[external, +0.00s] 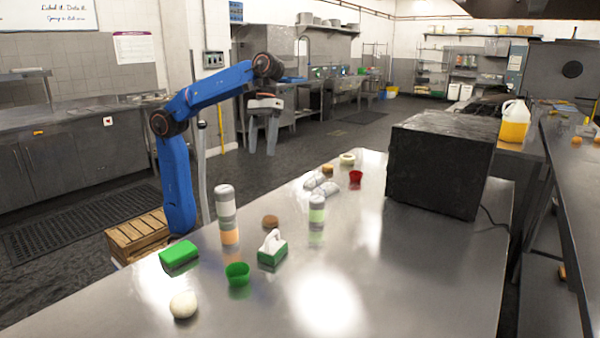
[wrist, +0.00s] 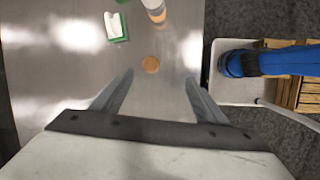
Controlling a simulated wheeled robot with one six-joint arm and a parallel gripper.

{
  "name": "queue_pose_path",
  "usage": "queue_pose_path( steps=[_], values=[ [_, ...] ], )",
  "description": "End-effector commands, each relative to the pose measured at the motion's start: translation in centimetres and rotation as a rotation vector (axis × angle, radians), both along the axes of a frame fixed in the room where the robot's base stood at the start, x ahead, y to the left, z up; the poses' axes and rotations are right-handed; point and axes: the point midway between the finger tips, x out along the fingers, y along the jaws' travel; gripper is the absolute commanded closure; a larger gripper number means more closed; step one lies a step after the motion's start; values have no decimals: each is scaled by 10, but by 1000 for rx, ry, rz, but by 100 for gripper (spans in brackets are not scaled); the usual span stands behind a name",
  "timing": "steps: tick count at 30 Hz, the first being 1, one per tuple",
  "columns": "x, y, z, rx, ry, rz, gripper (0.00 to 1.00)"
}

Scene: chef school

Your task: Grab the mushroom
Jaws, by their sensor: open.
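No thing is plainly recognisable as the mushroom. A round brown item (external: 270,221) lies on the steel table between a bottle and a tissue box, and could be a mushroom cap; it also shows in the wrist view (wrist: 151,64), in line with the gap between my fingertips but apart from them. A pale rounded item (external: 184,305) lies at the table's near left and could also be a mushroom. My gripper (external: 262,152) hangs pointing down, high up and beyond the table's far left edge. Its fingers (wrist: 159,80) are spread and empty.
A second bottle (external: 316,214) stands right. A red cup (external: 355,177) is farther back. A black box (external: 440,165) fills the right; the table's near middle is clear.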

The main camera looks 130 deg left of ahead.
Motion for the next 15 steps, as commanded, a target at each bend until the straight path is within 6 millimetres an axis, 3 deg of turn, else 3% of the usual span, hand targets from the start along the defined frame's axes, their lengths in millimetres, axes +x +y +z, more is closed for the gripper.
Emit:
queue_pose_path(
  steps=[6,15],
  values=[
    [27,21,-7,-61,74,150,33],
    [47,39,-13,-109,137,271,33]
  ],
)
